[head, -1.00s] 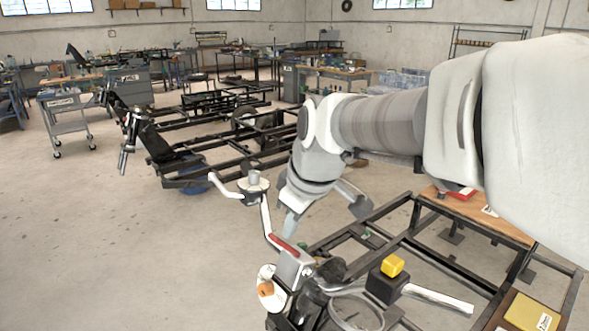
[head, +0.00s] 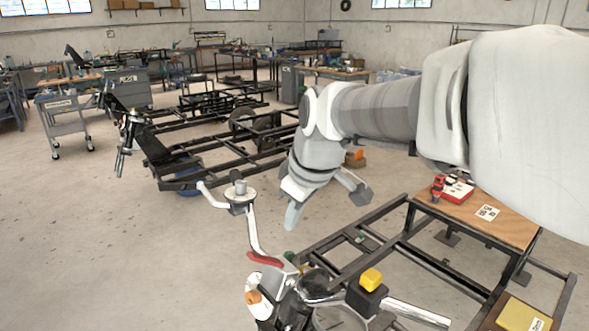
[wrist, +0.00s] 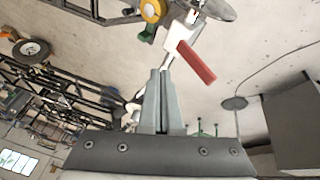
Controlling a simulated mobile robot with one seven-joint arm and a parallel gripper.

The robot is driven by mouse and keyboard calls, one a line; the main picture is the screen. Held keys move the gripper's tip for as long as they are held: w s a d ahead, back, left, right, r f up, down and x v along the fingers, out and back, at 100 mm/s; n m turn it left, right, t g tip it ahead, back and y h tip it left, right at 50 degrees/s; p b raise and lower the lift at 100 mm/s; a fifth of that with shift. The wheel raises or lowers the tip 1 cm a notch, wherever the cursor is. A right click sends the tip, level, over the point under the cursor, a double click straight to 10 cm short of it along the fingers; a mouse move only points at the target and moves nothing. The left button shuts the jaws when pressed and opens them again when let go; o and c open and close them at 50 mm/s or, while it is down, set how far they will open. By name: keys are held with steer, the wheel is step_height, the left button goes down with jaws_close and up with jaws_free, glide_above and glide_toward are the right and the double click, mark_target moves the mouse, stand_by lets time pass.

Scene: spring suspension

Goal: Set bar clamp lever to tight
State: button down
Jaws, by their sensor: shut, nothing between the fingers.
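The red lever (head: 265,260) sits on the metal clamp assembly at the lower middle of the head view, beside a bent silver bar (head: 252,228). It also shows in the wrist view (wrist: 195,62), angled down to the right from a white metal bracket (wrist: 180,35). My gripper (head: 292,217) points down, above and slightly right of the lever in the head view. In the wrist view its grey fingers (wrist: 157,75) are together, empty, and their tips appear left of and below the red lever. I see no contact with it.
A black box with a yellow block (head: 371,279) stands right of the clamp. A dark metal frame (head: 345,245) extends to the right, with a wooden board (head: 500,215) carrying a red case (head: 458,190). Open floor (head: 110,240) lies to the left.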

steer(key=s+r, duration=0.4)
steer(key=r, duration=0.4)
steer(key=shift+s+p, duration=0.25)
steer(key=shift+p, duration=0.05)
steer(key=shift+d+f, duration=0.1)
steer(key=shift+d, duration=0.1)
steer(key=s+d+f+m, duration=0.3)
steer(key=s+d, duration=0.1)
steer(key=s+d+f+m+t+h, duration=0.1)
steer(key=s+d+f+m, duration=0.2)
steer(key=s+d+m, duration=0.1)
steer(key=s+d+f+m+h, duration=0.1)
steer(key=s+d+f+m, duration=0.2)
steer(key=s+d+m, duration=0.1)
steer(key=shift+s+d+f+p, duration=0.25)
steer(key=shift+s+d+p, duration=0.1)
steer(key=shift+s+d, duration=0.55)
steer(key=shift+a, duration=0.1)
